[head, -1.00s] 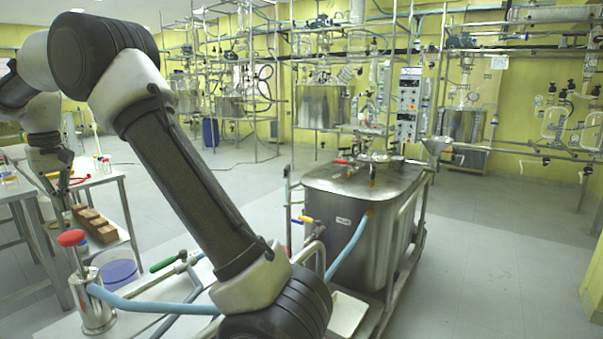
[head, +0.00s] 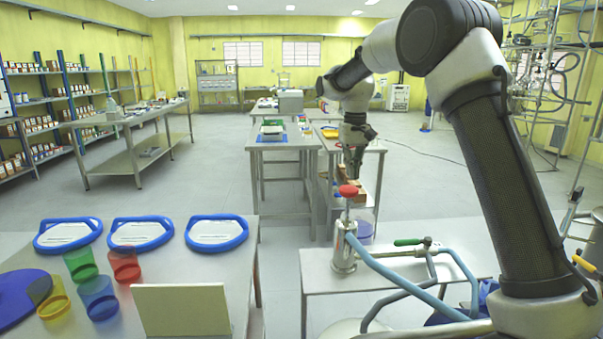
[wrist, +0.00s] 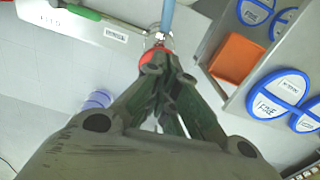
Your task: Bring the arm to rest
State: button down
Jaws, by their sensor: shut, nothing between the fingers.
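My gripper (head: 354,172) is shut and empty in the middle of the head view. It points down, close to the red knob (head: 348,190) on top of a steel cylinder (head: 345,250). I cannot tell from the head view whether it touches the knob. In the wrist view the closed fingers of the gripper (wrist: 168,75) stand in front of the red knob (wrist: 153,57) and partly hide it. My arm is raised and bent, and reaches across the right side of the head view.
A left table (head: 190,272) holds blue-rimmed plates (head: 217,232) and coloured cups (head: 97,297). Tables (head: 275,145) and shelves (head: 60,85) stand further back. Open floor lies between.

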jog(key=s+d+r+t, duration=0.1)
jog(key=s+d, duration=0.4)
jog(key=s, duration=0.8)
jog(key=s+d+r+t, duration=0.2)
jog(key=s+d, duration=0.2)
jog(key=s, duration=1)
jog(key=s+d+r+m+t, duration=0.1)
jog(key=s+d, duration=0.4)
jog(key=s, duration=0.8)
jog(key=shift+s+d+r+t, duration=0.25)
jog(key=shift+s+d+t, duration=0.05)
